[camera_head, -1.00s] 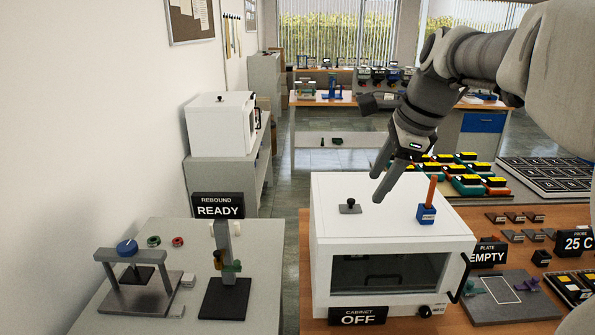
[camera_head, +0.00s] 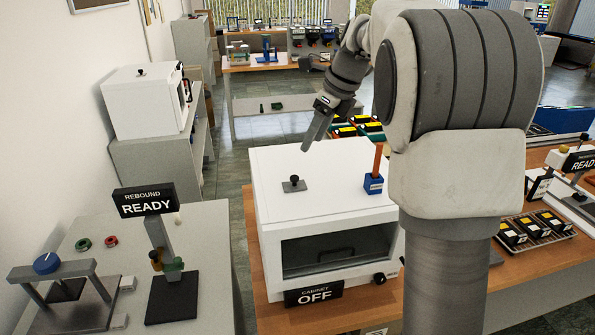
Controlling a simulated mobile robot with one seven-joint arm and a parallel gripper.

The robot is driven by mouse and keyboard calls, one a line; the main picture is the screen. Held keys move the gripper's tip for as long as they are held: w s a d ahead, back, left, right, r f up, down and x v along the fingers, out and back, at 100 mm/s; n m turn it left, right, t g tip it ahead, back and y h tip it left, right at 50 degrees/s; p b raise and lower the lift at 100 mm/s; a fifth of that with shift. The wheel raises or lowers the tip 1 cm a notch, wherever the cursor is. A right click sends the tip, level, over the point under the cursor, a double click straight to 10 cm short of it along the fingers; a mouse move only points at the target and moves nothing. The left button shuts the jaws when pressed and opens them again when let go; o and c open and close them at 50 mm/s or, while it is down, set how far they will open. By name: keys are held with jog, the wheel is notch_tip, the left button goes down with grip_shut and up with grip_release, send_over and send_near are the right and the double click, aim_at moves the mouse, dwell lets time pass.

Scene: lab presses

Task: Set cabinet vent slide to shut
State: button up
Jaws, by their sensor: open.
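The white cabinet (camera_head: 282,221) stands on the wooden bench, with a dark window in its front and a sign (camera_head: 314,294) reading "CABINET OFF" before it. The vent slide (camera_head: 293,184) is a small grey plate with a black knob on the left part of the cabinet's top. How far it is slid is too small to tell. My gripper (camera_head: 313,137) points down and to the left, behind and above the cabinet top. It is apart from the knob and holds nothing that I can see. Its fingers overlap in this view.
A blue block (camera_head: 373,184) with an orange-red rod stands on the cabinet top, right of the slide. The rebound stand (camera_head: 172,275) and a press with a blue knob (camera_head: 47,263) are on the left table. My arm hides much of the bench at right.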

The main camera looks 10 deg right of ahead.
aim_at(295, 176)
jog(key=x, duration=1.2)
grip_shut()
dwell(1.1)
